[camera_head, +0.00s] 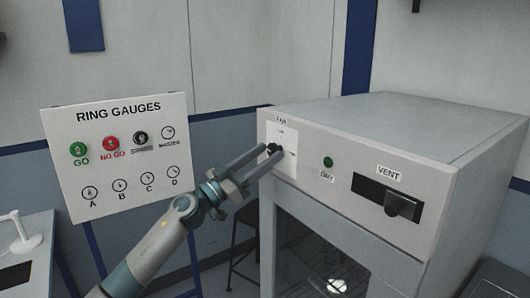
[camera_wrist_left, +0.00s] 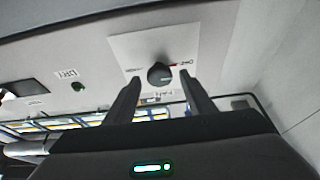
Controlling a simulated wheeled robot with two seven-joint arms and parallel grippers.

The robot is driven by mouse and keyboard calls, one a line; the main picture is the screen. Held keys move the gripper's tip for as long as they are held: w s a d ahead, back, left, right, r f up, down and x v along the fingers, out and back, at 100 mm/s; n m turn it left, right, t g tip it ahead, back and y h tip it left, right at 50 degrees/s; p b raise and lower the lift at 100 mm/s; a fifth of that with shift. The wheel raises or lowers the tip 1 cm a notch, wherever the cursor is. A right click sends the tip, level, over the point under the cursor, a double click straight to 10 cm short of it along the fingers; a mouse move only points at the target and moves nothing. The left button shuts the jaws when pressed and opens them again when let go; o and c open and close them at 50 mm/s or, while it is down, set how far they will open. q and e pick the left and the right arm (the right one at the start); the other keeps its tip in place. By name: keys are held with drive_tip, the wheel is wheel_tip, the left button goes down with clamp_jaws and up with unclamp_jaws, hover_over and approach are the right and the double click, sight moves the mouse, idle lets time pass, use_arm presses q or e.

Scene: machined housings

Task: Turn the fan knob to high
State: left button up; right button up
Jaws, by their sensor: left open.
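The fan knob (camera_head: 273,150) is a small dark knob on a white label plate (camera_head: 282,137) at the left of the cabinet's front. In the left wrist view the knob (camera_wrist_left: 160,74) is round and dark with a light pointer line and a red mark beside it. My left gripper (camera_head: 275,155) reaches the knob from the lower left. In the left wrist view its two fingers (camera_wrist_left: 158,88) are apart, one on each side of the knob, with gaps visible. Whether the fingertips touch it I cannot tell. My right gripper is in neither view.
The grey cabinet (camera_head: 390,115) has a green button (camera_head: 328,162) and a VENT slider (camera_head: 402,205) to the knob's right, above a dark window opening. A RING GAUGES board (camera_head: 115,150) stands at the left, close to my left arm. A stool (camera_head: 243,250) is behind.

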use_arm(q)
drive_tip(key=shift+w+d+r, duration=0.1)
drive_tip(key=shift+w+d, duration=0.05)
drive_tip(key=shift+c, duration=0.6)
drive_tip(key=c, duration=0.9)
